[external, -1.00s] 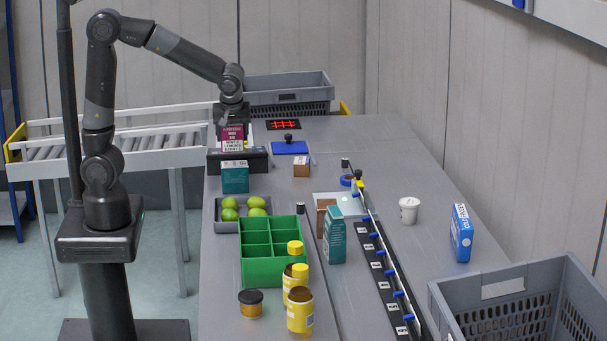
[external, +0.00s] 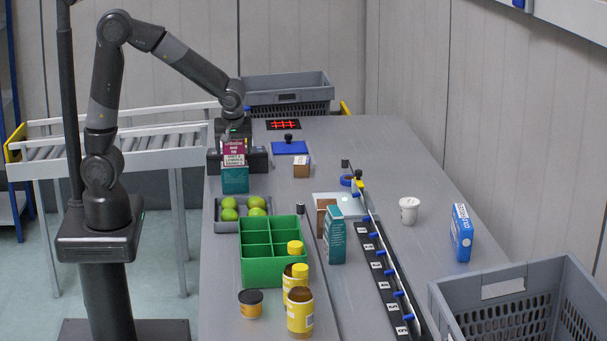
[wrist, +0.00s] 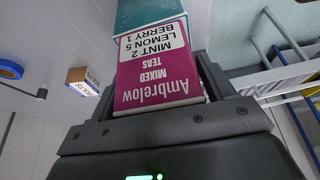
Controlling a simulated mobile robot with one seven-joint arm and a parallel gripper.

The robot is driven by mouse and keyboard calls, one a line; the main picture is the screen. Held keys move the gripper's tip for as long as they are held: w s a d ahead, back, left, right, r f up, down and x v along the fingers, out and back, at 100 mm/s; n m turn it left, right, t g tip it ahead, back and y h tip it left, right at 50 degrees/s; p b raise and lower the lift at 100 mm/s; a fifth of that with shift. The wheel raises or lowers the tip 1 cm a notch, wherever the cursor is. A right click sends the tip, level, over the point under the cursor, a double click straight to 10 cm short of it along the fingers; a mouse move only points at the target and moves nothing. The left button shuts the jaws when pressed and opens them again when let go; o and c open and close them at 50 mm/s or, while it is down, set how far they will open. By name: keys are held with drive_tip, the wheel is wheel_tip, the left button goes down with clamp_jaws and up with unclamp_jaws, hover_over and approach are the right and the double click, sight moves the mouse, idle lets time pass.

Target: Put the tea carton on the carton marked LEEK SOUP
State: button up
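The tea carton, a magenta and white box (external: 234,150) reading "Ambrelow Mixed Teas" in the wrist view (wrist: 158,80), is held upright in my gripper (external: 235,140). The gripper's two fingers are shut on its sides. Directly below it in the external view stands a teal carton (external: 235,180) on the table. In the wrist view this teal carton (wrist: 148,14) shows just past the tea carton's far end. I cannot tell whether the two touch. The teal carton's marking is not readable. Another teal carton (external: 335,236) stands further forward, its text too small to read.
A grey tray of green fruit (external: 229,227) and a green divided crate (external: 262,274) stand in front of the teal carton. A small brown-and-white box (external: 301,168) is to its right. A dark box (external: 257,160) lies behind.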

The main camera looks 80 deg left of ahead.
drive_tip(key=shift+o, duration=0.9)
drive_tip(key=shift+r, duration=0.2)
drive_tip(key=v, duration=1.2)
drive_tip(key=s+d+m+t+h, duration=0.2)
drive_tip(key=s+d+m, duration=0.1)
drive_tip(key=s+m, duration=0.5)
drive_tip(key=s+d+m+t+h, duration=0.2)
drive_tip(key=s+d+m+t, duration=0.1)
drive_tip(key=s+m, duration=0.5)
drive_tip(key=shift+d+r+m+t+h, duration=0.2)
drive_tip(key=shift+m+t+h, duration=0.1)
drive_tip(key=shift+m, duration=0.7)
